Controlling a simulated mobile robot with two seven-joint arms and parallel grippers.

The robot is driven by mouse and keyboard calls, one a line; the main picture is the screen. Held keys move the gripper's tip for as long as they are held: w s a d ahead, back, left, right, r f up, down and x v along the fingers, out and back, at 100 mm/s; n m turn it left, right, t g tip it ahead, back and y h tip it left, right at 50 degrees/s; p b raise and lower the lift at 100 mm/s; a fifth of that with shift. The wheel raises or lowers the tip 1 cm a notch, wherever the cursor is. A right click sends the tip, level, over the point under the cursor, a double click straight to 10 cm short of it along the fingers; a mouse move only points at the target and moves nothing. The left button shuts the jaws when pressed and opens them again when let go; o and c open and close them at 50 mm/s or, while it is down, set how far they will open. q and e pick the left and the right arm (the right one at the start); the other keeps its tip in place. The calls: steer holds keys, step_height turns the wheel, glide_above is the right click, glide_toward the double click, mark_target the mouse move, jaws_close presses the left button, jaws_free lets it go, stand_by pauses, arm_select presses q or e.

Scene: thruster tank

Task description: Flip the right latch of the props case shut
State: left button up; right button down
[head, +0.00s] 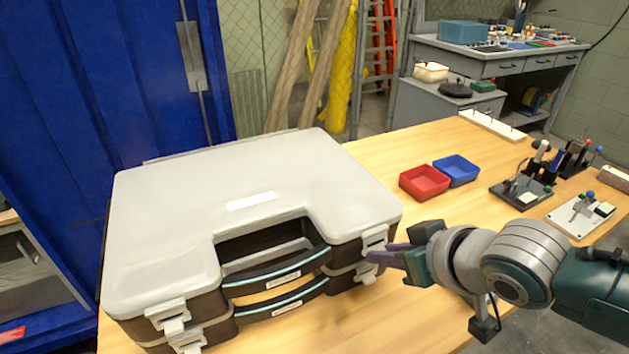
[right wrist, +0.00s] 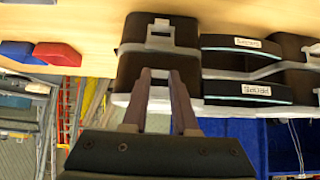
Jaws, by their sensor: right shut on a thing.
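The props case (head: 250,185) is the upper of two stacked cases on the table, with a light grey lid and dark sides. Its lid is down. Its right latch (head: 374,240) is a pale tab at the front right corner. My right gripper (head: 374,257) reaches in from the right, its fingertips at this latch. In the right wrist view, the two fingers (right wrist: 159,76) straddle the latch area and are shut on it. The fingers partly hide the latch, so I cannot tell its exact angle. My left gripper is out of view.
The lower case, with its own right latch (head: 366,272), sits directly beneath. A red bin (head: 424,182) and a blue bin (head: 457,170) stand behind my right arm. Clamp fixtures (head: 522,190) are at the table's right. Bare tabletop lies before the cases' right side.

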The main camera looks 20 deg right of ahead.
steer(key=shift+w+f+t+b, duration=0.1)
steer(key=shift+f+t+b, duration=0.15)
steer(key=shift+t+b, duration=0.45)
steer(key=shift+w+f+t+b, duration=0.1)
steer(key=shift+f+t+b, duration=0.15)
steer(key=shift+t+b, duration=0.45)
steer(key=c, duration=0.7)
jaws_free()
steer(key=shift+r, duration=0.1)
